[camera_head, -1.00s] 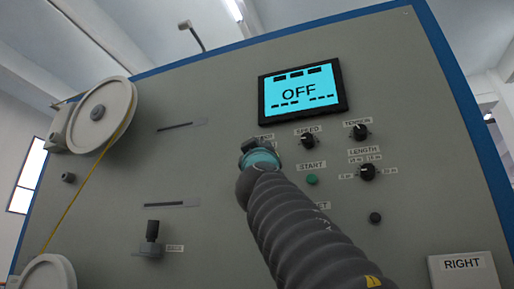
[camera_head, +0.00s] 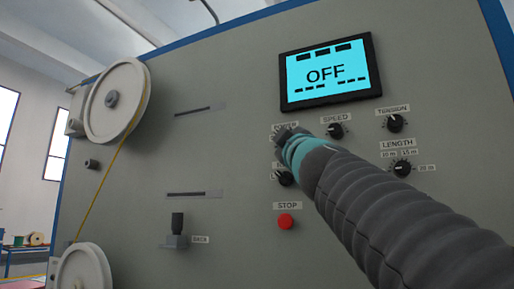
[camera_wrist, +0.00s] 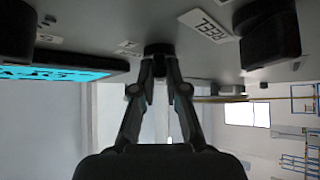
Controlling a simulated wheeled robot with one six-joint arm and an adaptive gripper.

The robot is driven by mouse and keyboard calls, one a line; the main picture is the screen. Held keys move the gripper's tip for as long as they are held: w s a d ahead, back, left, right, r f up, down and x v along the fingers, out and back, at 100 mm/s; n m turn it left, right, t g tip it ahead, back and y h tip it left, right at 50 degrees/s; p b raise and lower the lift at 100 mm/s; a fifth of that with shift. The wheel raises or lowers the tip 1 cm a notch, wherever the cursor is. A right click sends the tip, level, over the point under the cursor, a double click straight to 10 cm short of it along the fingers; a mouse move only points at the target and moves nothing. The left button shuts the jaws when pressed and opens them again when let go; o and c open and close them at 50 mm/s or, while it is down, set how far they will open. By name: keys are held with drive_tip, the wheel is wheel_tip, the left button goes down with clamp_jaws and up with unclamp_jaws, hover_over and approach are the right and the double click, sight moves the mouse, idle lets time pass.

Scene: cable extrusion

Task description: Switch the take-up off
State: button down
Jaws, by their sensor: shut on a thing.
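The grey take-up panel (camera_head: 235,75) fills most of the head view. Its cyan screen (camera_head: 326,74) reads OFF. In the wrist view, the two fingers of my gripper (camera_wrist: 159,62) close in on a small dark knob (camera_wrist: 158,47) on the panel. The knob's pointer and setting are hidden. The screen also shows in the wrist view (camera_wrist: 60,73).
A red STOP button (camera_head: 286,222) is below my gripper, with a partly covered knob (camera_head: 286,179) above it. The TENSION knob (camera_head: 395,123) and LENGTH knob (camera_head: 402,169) are to the right. White pulleys (camera_head: 117,101) carry a yellow cable at left.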

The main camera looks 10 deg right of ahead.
drive_tip(key=c, duration=1.2)
unclamp_jaws()
drive_tip(key=shift+f+b, duration=0.25)
drive_tip(key=shift+b, duration=0.45)
